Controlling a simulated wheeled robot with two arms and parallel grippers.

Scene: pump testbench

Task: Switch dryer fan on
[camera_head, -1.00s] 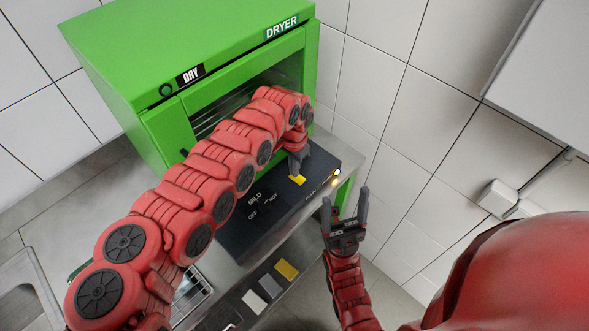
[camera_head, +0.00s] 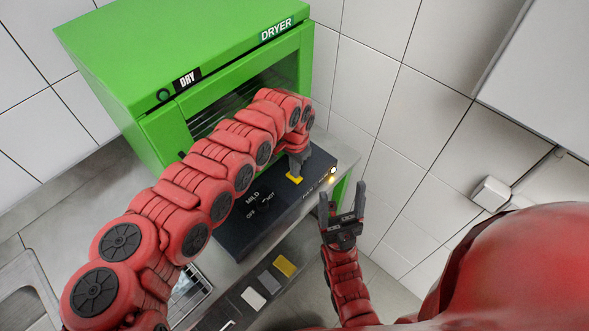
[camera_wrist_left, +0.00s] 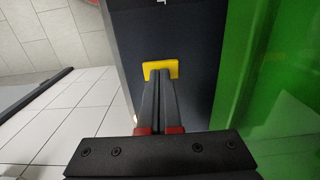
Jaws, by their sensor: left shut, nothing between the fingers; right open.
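The green dryer (camera_head: 190,50) stands at the back with a dark control panel (camera_head: 240,228) in front of it. The panel carries a knob (camera_head: 264,203) with MILD, OFF and HOT labels, a yellow switch (camera_head: 293,179) and a small lit lamp (camera_head: 332,178). My left gripper (camera_head: 294,172) is shut and empty, its tips pointing down at the yellow switch. In the left wrist view its fingertips (camera_wrist_left: 160,76) overlap the near edge of the yellow switch (camera_wrist_left: 161,68); they look to be touching it. My right gripper (camera_head: 342,205) is open and empty, right of the panel.
A metal counter (camera_head: 95,185) carries the dryer. A lower shelf holds a yellow piece (camera_head: 284,266) and pale pieces (camera_head: 253,300). A tiled wall (camera_head: 420,120) with a white socket box (camera_head: 491,194) is at the right. Open space lies between panel and wall.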

